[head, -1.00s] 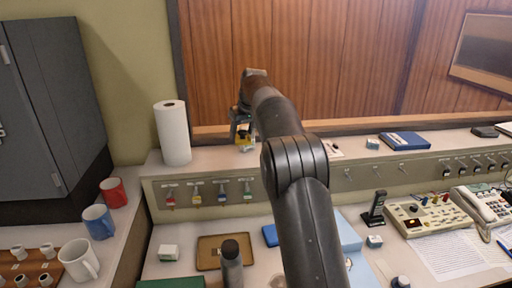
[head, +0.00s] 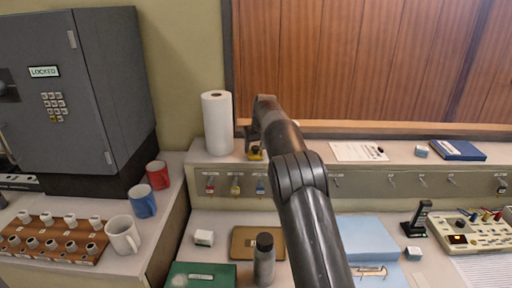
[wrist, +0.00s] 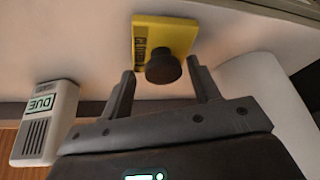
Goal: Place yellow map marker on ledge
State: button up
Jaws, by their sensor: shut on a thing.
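The yellow map marker (wrist: 165,40) is a flat yellow block with dark print and a round black knob. In the wrist view the knob lies between the two fingertips of my gripper (wrist: 162,70), which is shut on the marker. In the head view my gripper (head: 254,146) is low over the pale ledge (head: 400,155), just right of the paper roll, and the marker (head: 255,154) shows as a small yellow patch below it. My arm hides part of the ledge. I cannot tell whether the marker touches the ledge surface.
A white paper roll (head: 217,123) stands close left of my gripper. A small box marked DUE (wrist: 45,122) is near it in the wrist view. A paper sheet (head: 357,151) and blue book (head: 458,150) lie farther right. A grey bottle (head: 264,262) stands on the desk below.

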aim_at(260, 156)
jog(key=shift+f, duration=0.2)
jog(key=o, duration=1.1)
jog(key=v, duration=1.1)
jog(key=s+d+r+m, duration=0.1)
jog(key=s+d+r, duration=0.3)
jog(key=s, duration=0.4)
jog(key=s+d+r+m, duration=0.1)
jog(key=s+d+r, duration=0.2)
jog(key=s, duration=0.5)
jog(key=s+d+r+m, duration=0.1)
jog(key=s+d+r, duration=0.3)
jog(key=s, duration=0.3)
jog(key=shift+m+t+h, duration=0.8)
jog(key=shift+m+h, duration=0.1)
jog(key=s+d+f, duration=0.1)
jog(key=s+f, duration=0.3)
jog(key=s, duration=0.6)
jog(key=s+d+f, duration=0.2)
jog(key=s+f, duration=0.2)
jog(key=s, duration=0.6)
jog(key=s+d+f, duration=0.1)
jog(key=s+f, duration=0.4)
jog(key=s, duration=0.5)
jog(key=shift+d, duration=0.4)
